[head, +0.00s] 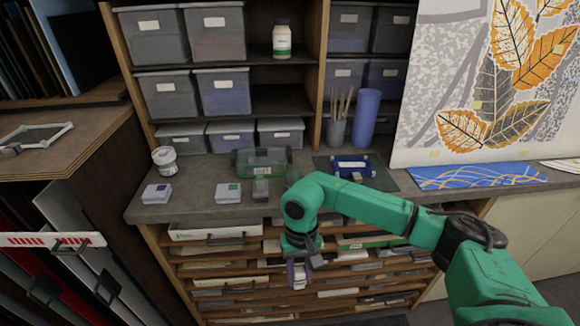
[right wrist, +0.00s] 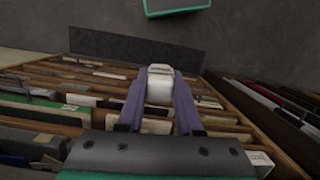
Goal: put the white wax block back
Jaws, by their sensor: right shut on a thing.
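The white wax block (right wrist: 160,88) is between the two purple fingers of my right gripper (right wrist: 160,104) in the right wrist view. The fingers are shut on its sides, and its pale top end shows between the tips. In the head view the right gripper (head: 299,274) points down in front of the counter's front edge, over the drawers, and only a small white part of the block (head: 299,284) shows. My left gripper is in neither view.
Shallow drawers (head: 215,268) lie below. Grey bins (head: 170,95) fill the shelves behind.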

